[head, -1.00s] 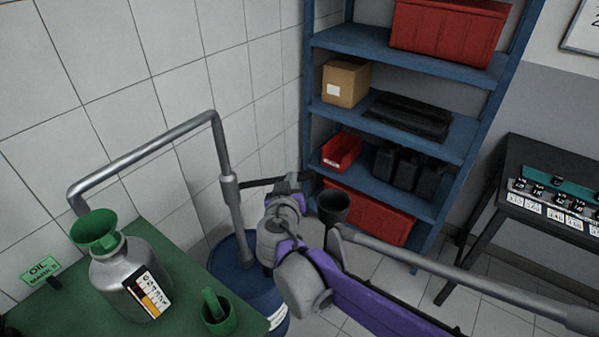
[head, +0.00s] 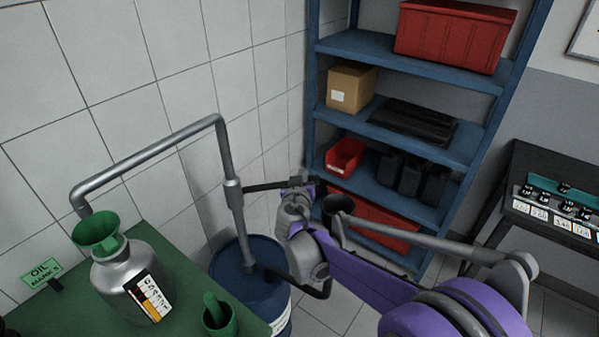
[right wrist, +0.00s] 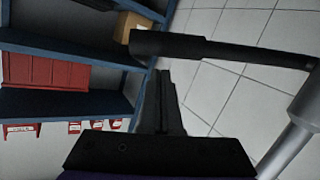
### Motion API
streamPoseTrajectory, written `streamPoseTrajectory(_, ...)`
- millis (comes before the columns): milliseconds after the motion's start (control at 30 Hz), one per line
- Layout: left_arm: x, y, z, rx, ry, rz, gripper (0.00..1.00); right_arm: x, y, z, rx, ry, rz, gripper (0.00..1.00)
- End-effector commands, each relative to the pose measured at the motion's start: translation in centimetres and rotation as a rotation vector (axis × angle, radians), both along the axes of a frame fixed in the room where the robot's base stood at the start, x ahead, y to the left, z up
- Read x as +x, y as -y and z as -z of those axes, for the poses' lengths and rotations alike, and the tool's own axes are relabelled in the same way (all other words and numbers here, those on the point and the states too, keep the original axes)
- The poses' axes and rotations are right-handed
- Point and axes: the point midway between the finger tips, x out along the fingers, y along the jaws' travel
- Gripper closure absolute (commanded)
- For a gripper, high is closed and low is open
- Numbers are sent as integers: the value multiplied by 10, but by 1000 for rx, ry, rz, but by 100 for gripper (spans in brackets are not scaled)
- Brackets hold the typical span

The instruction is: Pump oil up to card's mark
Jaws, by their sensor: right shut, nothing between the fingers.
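The green card (head: 41,273) reads "OIL MARK" with a digit too small to read surely. A silver oil can (head: 118,272) stands on the green bench with a green funnel (head: 97,229) in its mouth, under the pump's spout pipe. Its gauge strip (head: 148,297) shows small marks and an orange band. The grey pump pipe (head: 233,195) rises from a blue drum (head: 245,278). Its black lever (head: 265,186) sticks out right; it also shows in the right wrist view (right wrist: 220,50). My right gripper (right wrist: 164,73) is shut and empty, its tips near the lever's end; contact cannot be told. My left gripper is not visible.
A green cup (head: 217,318) stands at the bench's front edge. A blue shelf (head: 400,143) with bins and boxes stands behind my right arm. A black table (head: 520,165) with labelled parts is at right. Tiled floor lies between.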

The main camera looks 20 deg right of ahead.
Motion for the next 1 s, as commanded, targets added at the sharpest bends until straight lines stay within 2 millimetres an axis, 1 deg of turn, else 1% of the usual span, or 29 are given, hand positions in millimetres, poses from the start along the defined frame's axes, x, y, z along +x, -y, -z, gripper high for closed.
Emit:
streamPoseTrajectory(33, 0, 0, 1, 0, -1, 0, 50, 0, 1, 4, 0, 0, 0, 100)
streamPoseTrajectory(133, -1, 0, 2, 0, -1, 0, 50, -1, 2, 8, 0, 0, 1, 100)
streamPoseTrajectory(600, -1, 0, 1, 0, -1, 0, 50, -2, 3, 11, 12, 6, 1, 100)
streamPoseTrajectory(867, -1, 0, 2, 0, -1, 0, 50, -4, 8, 24, 76, 37, 2, 100)
streamPoseTrajectory(1000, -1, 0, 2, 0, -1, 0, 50, -6, 12, 37, 134, 66, 2, 100)
